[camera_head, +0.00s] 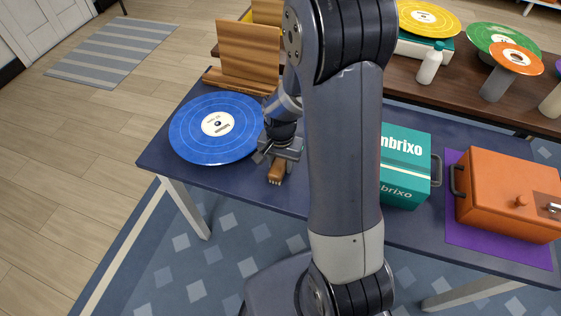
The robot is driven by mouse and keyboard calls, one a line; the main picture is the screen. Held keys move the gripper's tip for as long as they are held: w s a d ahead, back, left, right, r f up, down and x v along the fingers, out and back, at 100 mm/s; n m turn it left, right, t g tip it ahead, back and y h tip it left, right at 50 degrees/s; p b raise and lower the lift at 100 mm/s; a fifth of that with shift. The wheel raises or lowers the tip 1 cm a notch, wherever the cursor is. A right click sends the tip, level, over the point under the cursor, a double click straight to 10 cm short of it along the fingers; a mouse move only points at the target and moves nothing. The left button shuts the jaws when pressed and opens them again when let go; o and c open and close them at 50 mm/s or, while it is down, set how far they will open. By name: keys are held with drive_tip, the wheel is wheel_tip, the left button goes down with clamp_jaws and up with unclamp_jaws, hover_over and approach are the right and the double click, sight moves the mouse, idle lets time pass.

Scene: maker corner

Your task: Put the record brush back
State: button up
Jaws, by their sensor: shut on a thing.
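The record brush (276,172) has a brown wooden body with pale bristles at its lower end. My gripper (279,155) is shut on it, near the front edge of the blue table (240,176). A blue record (190,128) with a white label lies to the left of the gripper. I cannot tell whether the brush touches the table. My arm hides the middle of the table.
A wooden stand (248,55) is at the table's back left. A teal box (404,150) and an orange case (510,190) on a purple mat (457,232) are at right. Behind, a brown table (455,85) holds a white bottle (430,63) and several coloured discs.

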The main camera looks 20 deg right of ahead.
sight(280, 160)
drive_tip(key=o, duration=1)
drive_tip(key=shift+c, duration=0.2)
wheel_tip(280, 160, up, 12)
drive_tip(key=p, duration=0.1)
drive_tip(key=shift+p, duration=0.4)
drive_tip(key=shift+r, duration=0.1)
